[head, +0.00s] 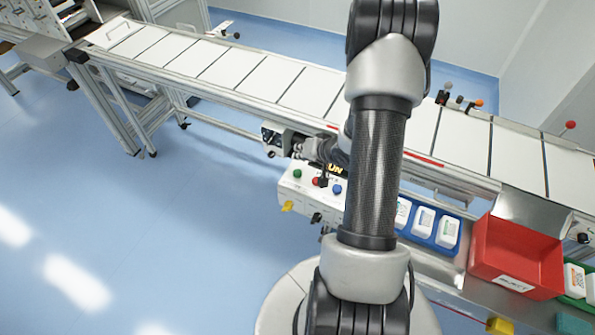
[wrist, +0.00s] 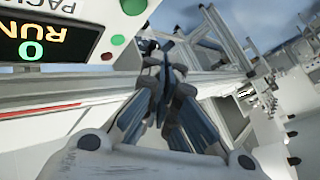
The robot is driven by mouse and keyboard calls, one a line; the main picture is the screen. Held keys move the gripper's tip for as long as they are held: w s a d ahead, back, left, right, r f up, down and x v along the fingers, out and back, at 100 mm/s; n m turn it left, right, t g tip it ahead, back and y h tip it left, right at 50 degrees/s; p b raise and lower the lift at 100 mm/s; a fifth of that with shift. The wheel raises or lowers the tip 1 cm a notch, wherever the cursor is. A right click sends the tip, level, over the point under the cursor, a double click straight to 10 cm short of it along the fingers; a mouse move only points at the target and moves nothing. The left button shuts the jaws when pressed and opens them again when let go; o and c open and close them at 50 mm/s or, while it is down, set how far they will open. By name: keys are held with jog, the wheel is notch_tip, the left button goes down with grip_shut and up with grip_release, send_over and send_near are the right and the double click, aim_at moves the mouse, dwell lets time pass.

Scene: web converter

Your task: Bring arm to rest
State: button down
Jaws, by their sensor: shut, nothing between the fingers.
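My arm crosses the head view from top to bottom, with its carbon-patterned link in front of the conveyor. My gripper shows in the wrist view (wrist: 165,68) with its two dark fingers shut together and nothing between them. In the head view the wrist end sits left of the arm link, above the control box (head: 296,194) by the conveyor's near edge. The fingers are too small there to make out clearly. In the wrist view they point toward blurred machine framing; I cannot tell the exact gap.
The conveyor (head: 232,66) with white panels runs behind. A display reading RUN 0 (wrist: 45,38) is close at left in the wrist view. A red bin (head: 515,250) and a blue tray (head: 445,248) with white packs stand right. The blue floor (head: 150,235) at left is clear.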

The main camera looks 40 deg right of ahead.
dwell(0.4)
jog(key=s+a+r+n+g+h, duration=0.15)
jog(key=a+r, duration=0.25)
jog(key=r, duration=0.6)
jog(key=w+a+r+n+g+h, duration=0.1)
jog(key=a+r+n+h, duration=0.2)
jog(key=r, duration=0.8)
jog(key=s+a+r+n+g+y, duration=0.1)
jog(key=s+a+r, duration=0.3)
jog(key=s+a, duration=0.5)
jog(key=s+a+r+n+g+y, duration=0.1)
jog(key=s+a+r+n+y, duration=0.2)
jog(key=s+a, duration=0.7)
jog(key=shift+s+a+r+n+y, duration=0.25)
jog(key=shift+a+r+n+y, duration=0.15)
jog(key=shift+a, duration=0.6)
jog(key=shift+d, duration=0.2)
